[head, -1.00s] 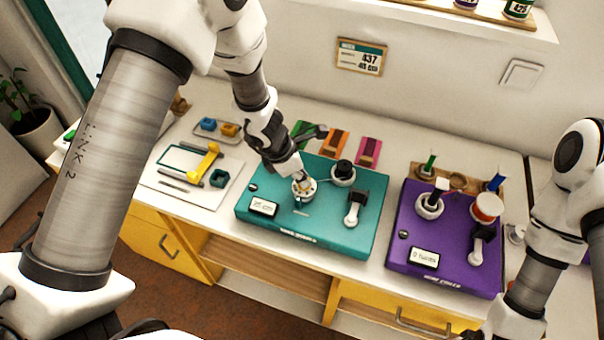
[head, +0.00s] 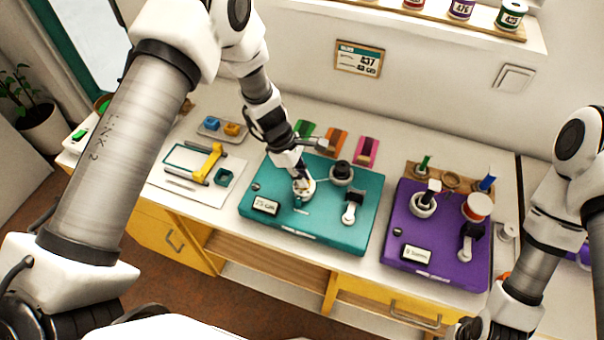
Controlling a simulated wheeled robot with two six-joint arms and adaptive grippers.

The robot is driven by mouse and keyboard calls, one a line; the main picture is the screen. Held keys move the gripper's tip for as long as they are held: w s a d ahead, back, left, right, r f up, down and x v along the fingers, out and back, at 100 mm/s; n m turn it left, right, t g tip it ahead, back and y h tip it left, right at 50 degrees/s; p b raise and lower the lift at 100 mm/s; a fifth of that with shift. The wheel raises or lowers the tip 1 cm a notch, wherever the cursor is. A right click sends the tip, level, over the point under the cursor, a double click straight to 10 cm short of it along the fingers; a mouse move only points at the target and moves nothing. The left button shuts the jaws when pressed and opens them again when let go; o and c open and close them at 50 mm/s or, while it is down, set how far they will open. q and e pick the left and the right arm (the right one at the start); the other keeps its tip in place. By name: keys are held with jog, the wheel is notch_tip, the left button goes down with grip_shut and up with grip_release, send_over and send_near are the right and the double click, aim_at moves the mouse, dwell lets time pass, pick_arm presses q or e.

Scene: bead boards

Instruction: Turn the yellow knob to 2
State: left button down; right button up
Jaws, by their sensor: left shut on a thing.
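A teal board (head: 335,236) lies on the white worktop with a white dial ring near its upper left. My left gripper (head: 301,181) points down at this dial and is shut on a knob there, which the fingers mostly hide. A little yellow shows between the fingers, but the dial numbers are too small to read. The board also carries a black knob (head: 342,169) on a white ring, a lever (head: 351,207) and a small label display (head: 265,206). My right gripper (head: 470,328) is only partly in view at the bottom edge, and its fingers cannot be made out.
A purple board (head: 437,270) with a knob, a red-and-white spool (head: 477,206) and a lever stands to the right. A white mat (head: 215,190) with a yellow tool lies left. Green, orange and pink cards lie behind the teal board.

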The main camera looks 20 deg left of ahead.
dwell(0.4)
pick_arm(q)
jog(key=c, duration=1.3)
grip_release()
jog(key=shift+o, duration=0.2)
jog(key=v, duration=1.2)
jog(key=shift+w, duration=0.1)
